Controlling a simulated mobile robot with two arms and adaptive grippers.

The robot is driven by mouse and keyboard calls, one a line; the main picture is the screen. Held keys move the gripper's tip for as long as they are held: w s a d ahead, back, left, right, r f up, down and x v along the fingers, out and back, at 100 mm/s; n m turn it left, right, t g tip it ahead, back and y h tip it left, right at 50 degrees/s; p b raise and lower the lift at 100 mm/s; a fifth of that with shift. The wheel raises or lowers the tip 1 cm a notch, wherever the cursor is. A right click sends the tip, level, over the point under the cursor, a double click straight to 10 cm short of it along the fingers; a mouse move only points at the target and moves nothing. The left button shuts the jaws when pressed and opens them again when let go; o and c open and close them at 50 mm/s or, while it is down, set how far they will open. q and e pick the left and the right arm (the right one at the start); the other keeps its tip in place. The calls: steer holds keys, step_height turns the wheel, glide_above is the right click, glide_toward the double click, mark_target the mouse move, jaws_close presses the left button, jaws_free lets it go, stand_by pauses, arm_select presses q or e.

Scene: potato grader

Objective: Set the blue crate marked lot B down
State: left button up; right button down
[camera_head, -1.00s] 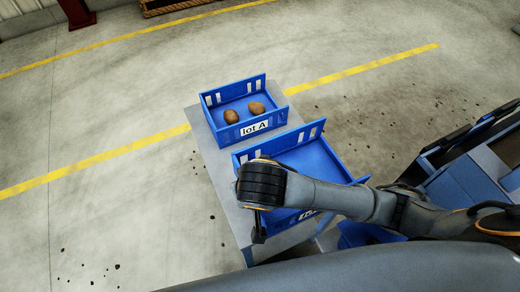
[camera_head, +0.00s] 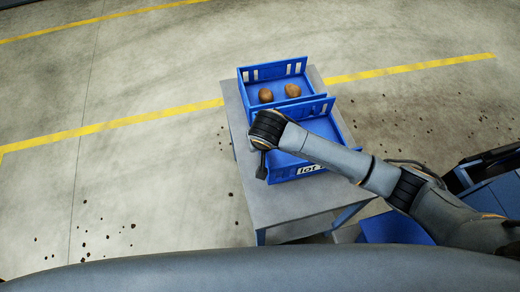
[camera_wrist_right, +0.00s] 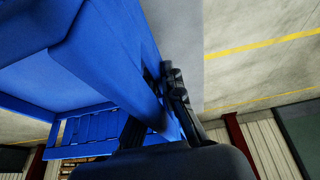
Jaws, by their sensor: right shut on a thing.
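The blue crate marked lot B (camera_head: 284,174) is the nearer of two blue crates in the head view. In the right wrist view the fingers (camera_wrist_right: 155,105) are shut on the wall of the blue crate (camera_wrist_right: 105,50). My left gripper is not in view.
The other blue crate, lot A (camera_head: 272,72), holds two potatoes (camera_head: 279,93) at the table's far end. The grey table (camera_head: 280,215) is bare at its near end. A blue bin (camera_head: 395,230) stands right of the table. Clods dot the floor.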

mark_target(282, 167)
steer(key=shift+w+f, duration=0.15)
steer(key=shift+f, duration=1.45)
steer(key=c, duration=1.5)
jaws_free()
steer(key=shift+f, duration=0.15)
steer(key=shift+r, duration=0.45)
steer(key=p+v, duration=0.1)
steer(key=v, duration=1)
steer(key=shift+s+r+p, duration=0.2)
steer(key=shift+p, duration=0.1)
